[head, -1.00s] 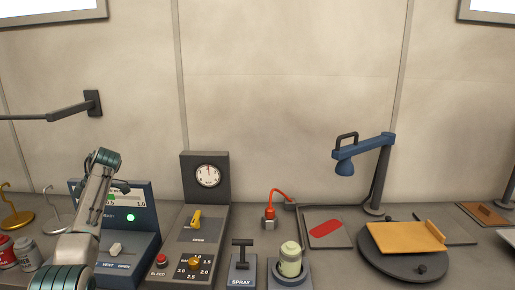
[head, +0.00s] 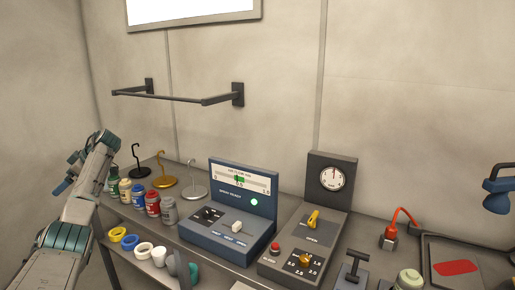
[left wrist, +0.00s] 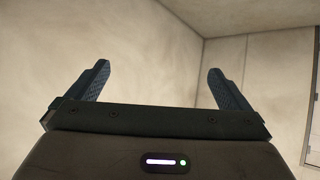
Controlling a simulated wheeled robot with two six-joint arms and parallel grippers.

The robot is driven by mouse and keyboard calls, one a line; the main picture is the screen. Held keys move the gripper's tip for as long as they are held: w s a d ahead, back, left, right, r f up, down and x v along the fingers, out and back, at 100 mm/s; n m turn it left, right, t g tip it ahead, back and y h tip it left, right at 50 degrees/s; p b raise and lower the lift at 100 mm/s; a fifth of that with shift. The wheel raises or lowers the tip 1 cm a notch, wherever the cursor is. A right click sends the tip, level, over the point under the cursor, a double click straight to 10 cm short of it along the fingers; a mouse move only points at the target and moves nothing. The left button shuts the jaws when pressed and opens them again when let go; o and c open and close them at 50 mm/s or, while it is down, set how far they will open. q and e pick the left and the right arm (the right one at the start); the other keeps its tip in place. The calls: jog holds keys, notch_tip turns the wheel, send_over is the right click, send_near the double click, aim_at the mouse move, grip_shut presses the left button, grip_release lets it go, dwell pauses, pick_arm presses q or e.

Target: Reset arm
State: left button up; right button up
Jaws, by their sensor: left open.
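My left arm comes in from the lower left in the head view and is raised at the left end of the bench. Its gripper (head: 66,182) points left, away from the bench, near the wall corner. In the left wrist view the two fingers (left wrist: 158,88) stand wide apart with nothing between them, with bare wall and a ceiling corner behind. My right gripper is in neither view.
Several small bottles (head: 152,203) and hooked stands (head: 194,185) stand on the bench near my left arm. A blue gauge console (head: 225,238) and a grey dial panel (head: 290,258) stand further right. A wall rail (head: 170,98) sits above. Rings lie on a lower shelf.

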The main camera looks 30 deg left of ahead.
pick_arm(q)
jog(key=s+a+f+m+t+y, duration=0.25)
jog(key=f+m, duration=0.65)
jog(key=f, duration=0.6)
jog(key=s+a+f+m+t+y, duration=0.1)
jog(key=s+a+f+m+t, duration=0.2)
jog(key=f+m, duration=0.8)
jog(key=s+f+m+t+h, duration=0.2)
jog(key=s+f+m+t, duration=0.2)
jog(key=s+f+m, duration=1.2)
jog(key=s+d+f+n+g+h, duration=0.15)
jog(key=s+d+f+n, duration=0.35)
jog(key=d+f, duration=0.85)
jog(key=s+d+f+n+h, duration=0.25)
jog(key=s+d+f, duration=0.35)
jog(key=d+f, duration=0.75)
jog(key=s+d+f+h, duration=0.1)
jog(key=d+f, duration=0.3)
jog(key=d, duration=0.9)
jog(key=s+d+f+n+h+b, duration=0.1)
jog(key=d+f, duration=0.4)
jog(key=d, duration=0.8)
jog(key=s+d+f+h, duration=0.2)
jog(key=d+f, duration=0.3)
jog(key=d, duration=0.7)
jog(key=shift+d+h, duration=0.4)
jog(key=shift+h, duration=0.15)
